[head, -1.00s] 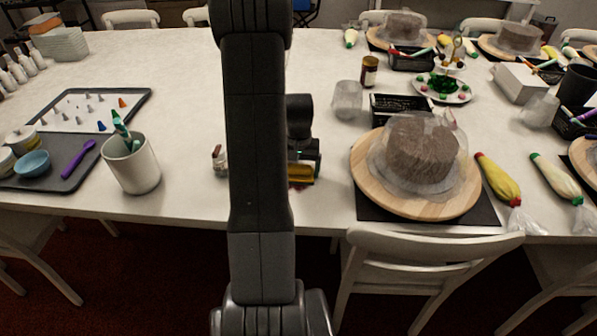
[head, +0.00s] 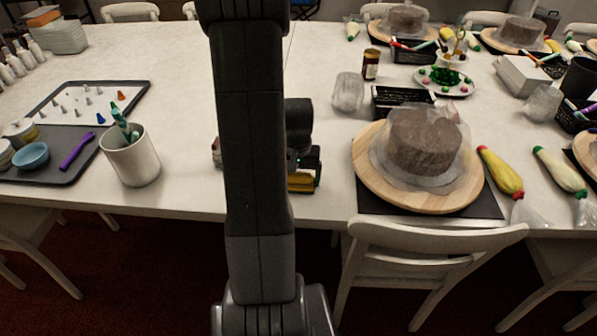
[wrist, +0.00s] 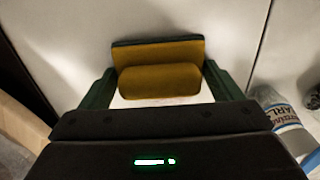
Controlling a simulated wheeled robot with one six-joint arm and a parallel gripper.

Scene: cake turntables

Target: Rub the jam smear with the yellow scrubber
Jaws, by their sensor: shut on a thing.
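The yellow scrubber (head: 301,183) shows low beside my arm, near the front edge of the white table. In the wrist view the scrubber (wrist: 160,82) is a mustard-yellow block with a dark strip along its far edge. My gripper (wrist: 158,74) is shut on it, with one dark green finger at each side. In the head view my gripper (head: 304,160) is partly hidden by my arm. The scrubber is at or close to the tabletop; contact is not clear. A faint pinkish patch, perhaps the jam smear (wrist: 158,102), shows just below the scrubber in the wrist view.
A small labelled bottle (wrist: 281,122) stands close to my gripper. A wooden turntable (head: 372,186) with a wrapped brown cake is to the right. A white cup (head: 131,163) stands left of my arm. A chair (head: 430,240) is at the front edge.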

